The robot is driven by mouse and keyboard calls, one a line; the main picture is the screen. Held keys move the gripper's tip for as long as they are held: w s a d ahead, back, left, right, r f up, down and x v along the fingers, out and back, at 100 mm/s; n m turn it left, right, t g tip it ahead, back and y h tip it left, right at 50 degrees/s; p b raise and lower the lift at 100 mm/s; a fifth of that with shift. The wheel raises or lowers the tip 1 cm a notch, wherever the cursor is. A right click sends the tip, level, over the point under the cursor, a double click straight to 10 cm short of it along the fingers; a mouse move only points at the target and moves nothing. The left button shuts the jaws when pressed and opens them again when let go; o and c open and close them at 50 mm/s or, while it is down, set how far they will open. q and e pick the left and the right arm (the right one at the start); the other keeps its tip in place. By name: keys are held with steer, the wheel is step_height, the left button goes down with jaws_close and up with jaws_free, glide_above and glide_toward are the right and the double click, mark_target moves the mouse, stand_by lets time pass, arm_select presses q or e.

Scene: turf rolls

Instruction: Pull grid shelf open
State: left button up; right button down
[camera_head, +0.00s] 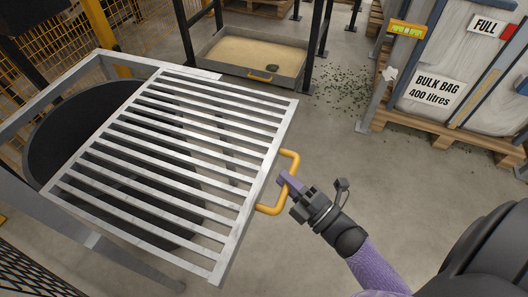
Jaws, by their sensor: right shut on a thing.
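The grid shelf (165,150) is a grey slatted metal frame, drawn partly out to the right over a grey stand. Its yellow handle (268,210) sticks out from the right edge. The arm reaches in from the lower right. My left gripper is not in view.
A dark round bin (62,125) stands inside the stand, under and left of the grid. A low tray (240,55) of pale material lies behind. A bulk bag (450,70) on a wooden pallet (440,132) stands at upper right, with scattered dark bits (345,90) nearby.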

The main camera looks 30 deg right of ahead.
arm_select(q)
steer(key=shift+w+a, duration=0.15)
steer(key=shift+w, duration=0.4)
arm_select(e)
steer(key=s+d, duration=0.2)
steer(key=s, duration=0.1)
steer(key=shift+s+d, duration=0.3)
steer(key=shift+d, duration=0.05)
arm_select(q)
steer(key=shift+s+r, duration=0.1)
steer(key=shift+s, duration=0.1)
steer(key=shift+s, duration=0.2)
arm_select(e)
steer(key=c, duration=0.6)
jaws_free()
arm_select(q)
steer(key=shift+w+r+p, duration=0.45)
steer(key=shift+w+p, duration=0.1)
steer(key=shift+p, duration=0.15)
arm_select(e)
steer(key=v, duration=1)
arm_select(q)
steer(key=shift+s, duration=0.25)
arm_select(e)
steer(key=shift+w, duration=0.1)
